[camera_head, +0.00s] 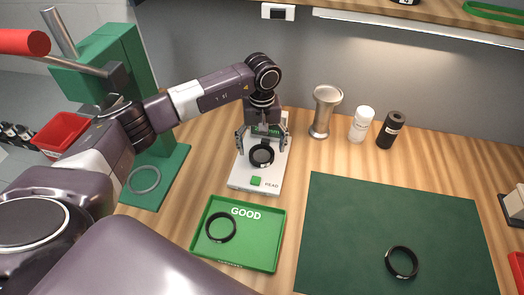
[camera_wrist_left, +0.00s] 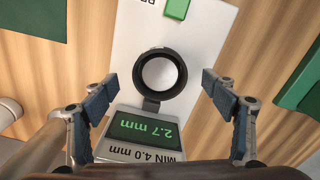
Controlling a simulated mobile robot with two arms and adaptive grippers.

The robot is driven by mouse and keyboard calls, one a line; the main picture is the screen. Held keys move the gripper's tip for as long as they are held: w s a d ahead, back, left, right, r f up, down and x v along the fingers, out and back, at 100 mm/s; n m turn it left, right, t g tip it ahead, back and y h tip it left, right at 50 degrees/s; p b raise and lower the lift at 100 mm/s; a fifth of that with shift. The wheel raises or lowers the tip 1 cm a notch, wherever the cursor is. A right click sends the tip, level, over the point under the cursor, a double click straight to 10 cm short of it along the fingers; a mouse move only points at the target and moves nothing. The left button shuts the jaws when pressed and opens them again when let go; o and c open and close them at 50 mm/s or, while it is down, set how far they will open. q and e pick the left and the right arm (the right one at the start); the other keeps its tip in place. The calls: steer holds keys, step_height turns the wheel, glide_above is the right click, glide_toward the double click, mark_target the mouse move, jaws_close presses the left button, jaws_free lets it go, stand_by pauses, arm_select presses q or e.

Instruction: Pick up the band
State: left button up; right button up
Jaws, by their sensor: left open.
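A black band (camera_head: 262,155) sits on the white measuring device (camera_head: 247,176). The wrist view shows this band (camera_wrist_left: 160,52) as a dark ring with a pale centre, next to a screen (camera_wrist_left: 146,129) reading 2.7 mm above a MIN 4.0 mm label. My left gripper (camera_head: 262,146) is over the device, pointing down. Its fingers are open on either side of the band, with a gap on each side in the wrist view. A second black band (camera_head: 221,228) lies in the green GOOD tray (camera_head: 262,254). A third black band (camera_head: 402,262) lies on the dark green mat (camera_head: 345,235). My right gripper is not in view.
A green press (camera_head: 110,50) stands at the left, with a grey ring (camera_head: 144,180) on its base. A metal cup (camera_head: 324,110), a white bottle (camera_head: 361,124) and a black bottle (camera_head: 391,130) stand behind the mat. Most of the mat is clear.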

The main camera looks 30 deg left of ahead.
arm_select(q)
step_height(320, 180, down, 2)
steer(key=shift+f, duration=0.2)
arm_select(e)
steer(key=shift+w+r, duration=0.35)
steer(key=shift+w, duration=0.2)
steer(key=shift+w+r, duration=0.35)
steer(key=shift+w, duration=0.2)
arm_select(q)
steer(key=c, duration=1.2)
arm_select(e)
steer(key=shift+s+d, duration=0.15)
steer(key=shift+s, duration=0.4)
arm_select(q)
steer(key=shift+r, duration=0.15)
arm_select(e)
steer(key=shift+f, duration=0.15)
